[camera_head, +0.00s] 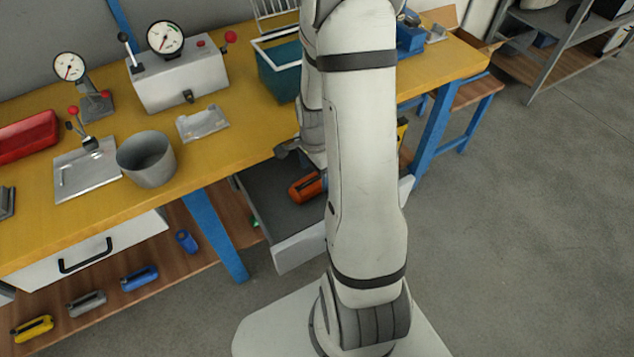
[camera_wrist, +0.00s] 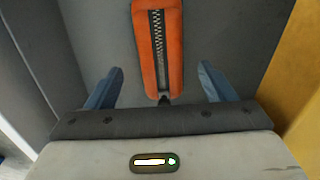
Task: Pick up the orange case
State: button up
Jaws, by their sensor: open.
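The orange case (camera_head: 306,188) lies in the open drawer (camera_head: 298,247) under the yellow bench. My arm hides part of it in the head view. In the wrist view the orange case (camera_wrist: 174,45) runs lengthwise up the picture, with a dark toothed zip along its middle. Its far end is cut off by the top edge. My gripper (camera_wrist: 160,70) is open, with one blue-grey finger on each side of the case and a gap on both sides. In the head view my gripper (camera_head: 292,148) shows only partly, above the drawer.
The yellow bench (camera_head: 235,140) edge overhangs the drawer's back. A grey pot (camera_head: 146,160), a metal plate (camera_head: 87,174) and a gauge box (camera_head: 178,80) stand on it. A blue leg (camera_head: 216,236) is left of the drawer. Grey floor (camera_head: 520,230) is clear at right.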

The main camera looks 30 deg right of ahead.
aim_at(315, 179)
notch_tip(315, 179, down, 5)
jog(key=shift+w+r, duration=0.1)
jog(key=shift+r, duration=0.05)
jog(key=c, duration=1.1)
jog(key=shift+r, duration=0.1)
notch_tip(315, 179, up, 10)
jog(key=shift+p, duration=0.45)
